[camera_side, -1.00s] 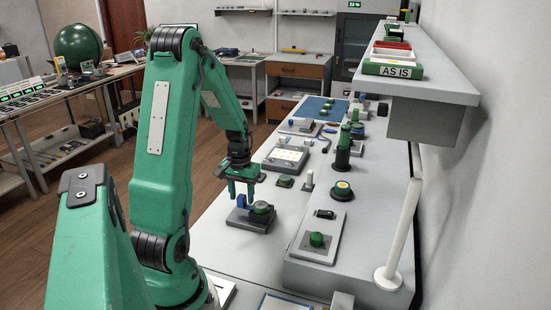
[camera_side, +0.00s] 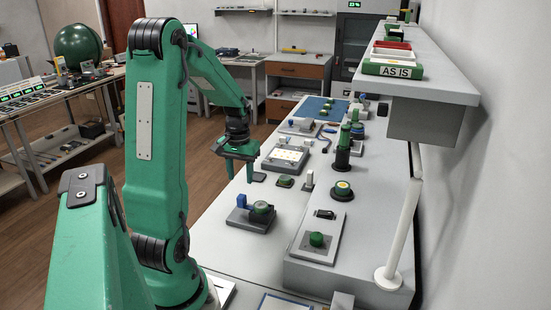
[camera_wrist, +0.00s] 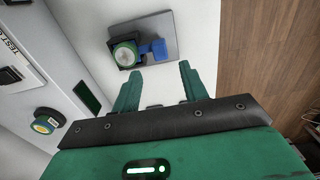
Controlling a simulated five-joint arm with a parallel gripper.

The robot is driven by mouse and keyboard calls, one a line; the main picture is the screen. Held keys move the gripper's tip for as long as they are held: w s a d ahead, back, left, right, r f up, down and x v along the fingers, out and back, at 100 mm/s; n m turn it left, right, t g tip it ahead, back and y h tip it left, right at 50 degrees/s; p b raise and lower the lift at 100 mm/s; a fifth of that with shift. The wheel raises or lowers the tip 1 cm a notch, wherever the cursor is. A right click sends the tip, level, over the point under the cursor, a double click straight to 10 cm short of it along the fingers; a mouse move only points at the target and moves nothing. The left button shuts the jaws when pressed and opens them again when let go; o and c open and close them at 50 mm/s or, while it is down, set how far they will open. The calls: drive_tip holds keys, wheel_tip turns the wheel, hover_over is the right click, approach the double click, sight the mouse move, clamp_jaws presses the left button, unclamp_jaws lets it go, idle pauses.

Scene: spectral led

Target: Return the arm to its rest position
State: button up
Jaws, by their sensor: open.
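My green gripper (camera_side: 240,176) hangs above the left edge of the grey workbench (camera_side: 225,240) in the side view. Its two fingers are apart with nothing between them. In the wrist view the open fingers (camera_wrist: 158,88) point toward the bench surface. A green-topped round part (camera_side: 262,208) with a blue block (camera_side: 241,201) beside it sits on a dark grey base plate (camera_side: 238,222). My gripper is above and clear of it. The same round part shows in the wrist view (camera_wrist: 125,54), with the blue block (camera_wrist: 154,48) beside it, beyond the fingertips.
A panel with a green knob (camera_side: 317,240) and a yellow-topped button (camera_side: 342,190) stand on the raised section at right. A grey shelf (camera_side: 440,85) overhangs the right side. A white panel box (camera_side: 285,158) lies farther back. Open floor (camera_side: 60,220) is at left.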

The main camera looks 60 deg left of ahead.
drive_tip(key=s+d+r+m+t, duration=0.1)
drive_tip(key=d+r+m, duration=0.3)
drive_tip(key=d, duration=0.9)
drive_tip(key=s+d+r+m+t, duration=0.1)
drive_tip(key=d+r+m+t, duration=0.3)
drive_tip(key=d+r, duration=0.5)
drive_tip(key=d+m, duration=0.1)
drive_tip(key=d, duration=0.4)
drive_tip(key=shift+s+d+t, duration=0.2)
drive_tip(key=shift+d+t, duration=0.1)
